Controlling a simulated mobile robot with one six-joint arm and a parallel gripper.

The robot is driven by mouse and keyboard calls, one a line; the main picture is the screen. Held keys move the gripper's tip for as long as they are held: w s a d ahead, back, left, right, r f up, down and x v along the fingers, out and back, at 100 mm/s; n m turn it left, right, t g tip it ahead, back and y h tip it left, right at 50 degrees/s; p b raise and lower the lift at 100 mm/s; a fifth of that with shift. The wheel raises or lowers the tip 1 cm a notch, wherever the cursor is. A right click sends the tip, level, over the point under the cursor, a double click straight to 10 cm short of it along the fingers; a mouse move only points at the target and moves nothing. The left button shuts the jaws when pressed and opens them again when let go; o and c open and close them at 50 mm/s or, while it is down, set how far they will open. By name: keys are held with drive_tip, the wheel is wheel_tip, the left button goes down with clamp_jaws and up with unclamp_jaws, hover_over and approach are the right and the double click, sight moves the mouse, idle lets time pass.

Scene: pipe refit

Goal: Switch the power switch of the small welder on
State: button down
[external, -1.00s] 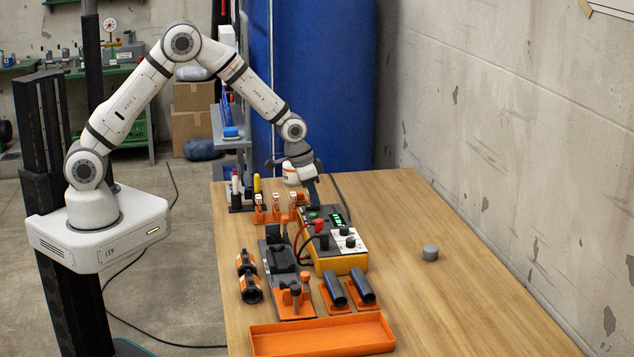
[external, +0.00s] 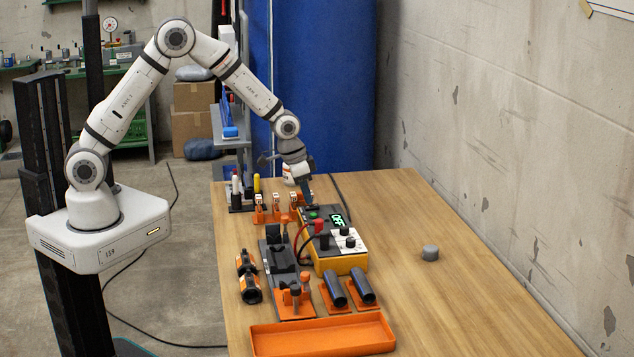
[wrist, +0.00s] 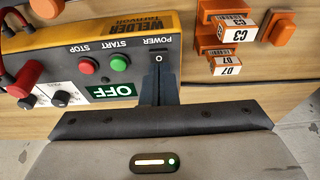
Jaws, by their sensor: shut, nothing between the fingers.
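The small welder (external: 345,264) is a yellow and grey box on the wooden table; its yellow edge (wrist: 120,26) shows in the wrist view. Its display (wrist: 114,90) reads OFF in light letters on green. The black power switch (wrist: 159,58), under the POWER label, shows an O mark on its visible end. My gripper (external: 309,202) is shut and empty at the welder's far end. In the wrist view the closed fingertips (wrist: 158,84) are right by the switch and hide its near part. I cannot tell whether they touch it.
A red STOP button (wrist: 87,66) and a green START button (wrist: 119,62) sit beside the switch. Orange tagged holders (external: 276,208) stand close to the welder. An orange tray (external: 322,335) lies at the front.

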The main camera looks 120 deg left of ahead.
drive_tip(key=v, duration=1.3)
drive_tip(key=shift+b, duration=0.4)
drive_tip(key=shift+f, duration=0.15)
drive_tip(key=b, duration=0.1)
drive_tip(key=w+b, duration=0.1)
drive_tip(key=shift+a+r+t+y+b, duration=0.3)
drive_tip(key=shift+a, duration=0.1)
drive_tip(key=p+x, duration=0.1)
drive_tip(key=x, duration=1.1)
drive_tip(key=shift+s+d+f+p, duration=0.1)
drive_tip(key=shift+f+p, duration=0.2)
drive_tip(key=shift+f, duration=0.75)
